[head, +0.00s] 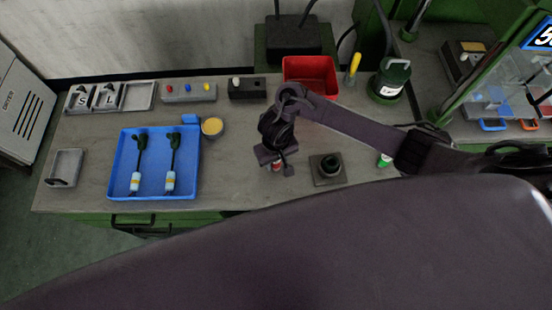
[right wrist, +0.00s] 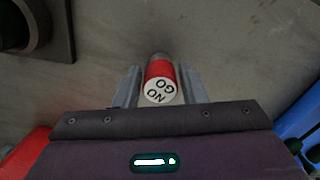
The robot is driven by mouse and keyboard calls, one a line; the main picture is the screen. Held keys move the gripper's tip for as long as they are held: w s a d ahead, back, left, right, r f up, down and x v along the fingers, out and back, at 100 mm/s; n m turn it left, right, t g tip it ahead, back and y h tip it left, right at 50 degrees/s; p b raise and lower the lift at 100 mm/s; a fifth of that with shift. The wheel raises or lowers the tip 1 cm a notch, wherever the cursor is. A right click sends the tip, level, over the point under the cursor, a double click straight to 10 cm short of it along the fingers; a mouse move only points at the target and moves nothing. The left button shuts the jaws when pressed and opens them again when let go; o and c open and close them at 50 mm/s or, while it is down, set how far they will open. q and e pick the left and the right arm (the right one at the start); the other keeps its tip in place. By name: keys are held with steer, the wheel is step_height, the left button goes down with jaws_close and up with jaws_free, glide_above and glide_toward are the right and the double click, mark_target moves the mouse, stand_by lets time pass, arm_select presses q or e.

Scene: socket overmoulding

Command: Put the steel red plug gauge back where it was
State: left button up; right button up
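The red plug gauge (right wrist: 160,72) has a white end face marked "NO GO" and a grey far end. In the right wrist view it is between the fingers of my right gripper (right wrist: 160,82), with a narrow gap on each side. In the head view the gripper (head: 276,164) is low over the middle of the bench, and only a bit of red gauge (head: 276,168) shows beneath it. I cannot tell if the gauge touches the bench. A green and white piece (head: 384,160), partly hidden by my right arm, is to the right. My left gripper is out of view.
A square block with a dark round socket (head: 328,168) is just right of the gripper. A blue tray (head: 123,190) with two corded plugs is at left, beside a yellow-topped cup (head: 212,127). A red bin (head: 310,70) is behind. Bare bench lies between tray and gripper.

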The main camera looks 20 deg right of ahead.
steer(key=shift+o, duration=1.3)
steer(key=shift+r, duration=0.1)
step_height(320, 180, up, 11)
steer(key=p, duration=0.6)
steer(key=shift+w+f, duration=0.1)
steer(key=shift+f, duration=0.1)
steer(key=shift+r+b, duration=0.35)
steer(key=shift+r, duration=0.35)
